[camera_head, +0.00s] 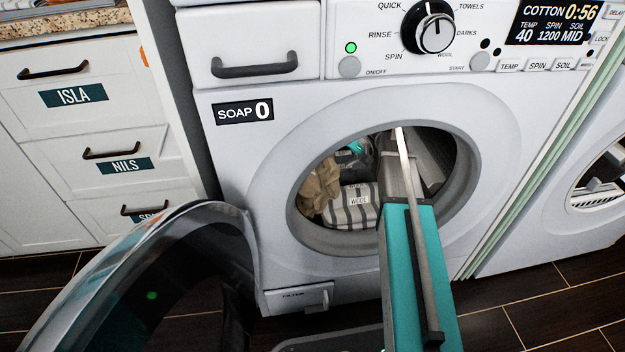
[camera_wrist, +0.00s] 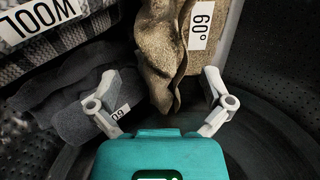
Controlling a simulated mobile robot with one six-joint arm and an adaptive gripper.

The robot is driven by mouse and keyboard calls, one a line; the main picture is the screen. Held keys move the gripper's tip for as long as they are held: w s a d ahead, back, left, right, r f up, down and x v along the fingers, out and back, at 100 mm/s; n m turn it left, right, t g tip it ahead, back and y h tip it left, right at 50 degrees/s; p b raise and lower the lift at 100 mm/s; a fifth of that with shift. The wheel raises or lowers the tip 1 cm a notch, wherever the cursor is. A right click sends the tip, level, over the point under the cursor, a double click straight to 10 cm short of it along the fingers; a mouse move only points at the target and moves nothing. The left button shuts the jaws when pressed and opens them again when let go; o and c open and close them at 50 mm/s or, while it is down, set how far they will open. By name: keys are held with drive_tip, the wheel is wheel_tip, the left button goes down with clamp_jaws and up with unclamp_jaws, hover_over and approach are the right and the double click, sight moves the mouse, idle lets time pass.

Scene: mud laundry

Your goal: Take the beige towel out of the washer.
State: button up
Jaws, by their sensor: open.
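The washer (camera_head: 270,155) stands with its door open, and its drum holds laundry. The beige towel (camera_head: 315,188) lies crumpled at the left of the drum. In the wrist view a brownish-beige towel (camera_wrist: 160,45) with a "60°" label hangs in folds in front of my gripper (camera_wrist: 162,80). My gripper is open, with one finger on each side of the towel's lower fold; whether they touch it is unclear. In the head view my arm reaches into the drum, and my fingers cannot be made out.
A striped grey item (camera_head: 350,208) labelled "WOOL" lies beside the towel. A dark grey cloth (camera_wrist: 82,105) lies by the left finger. The open washer door (camera_head: 190,235) stands at lower left. White drawers (camera_head: 95,100) are left; another machine (camera_head: 600,120) is right.

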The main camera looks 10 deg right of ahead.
sight(327, 167)
drive_tip(key=shift+f, duration=0.1)
drive_tip(key=shift+b+x, duration=1.85)
drive_tip(key=shift+x, duration=0.7)
drive_tip(key=shift+a, duration=0.15)
drive_tip(key=c, duration=1.2)
drive_tip(key=shift+r, duration=0.35)
wheel_tip(327, 167, up, 10)
drive_tip(key=p, duration=1)
drive_tip(key=shift+f, duration=0.15)
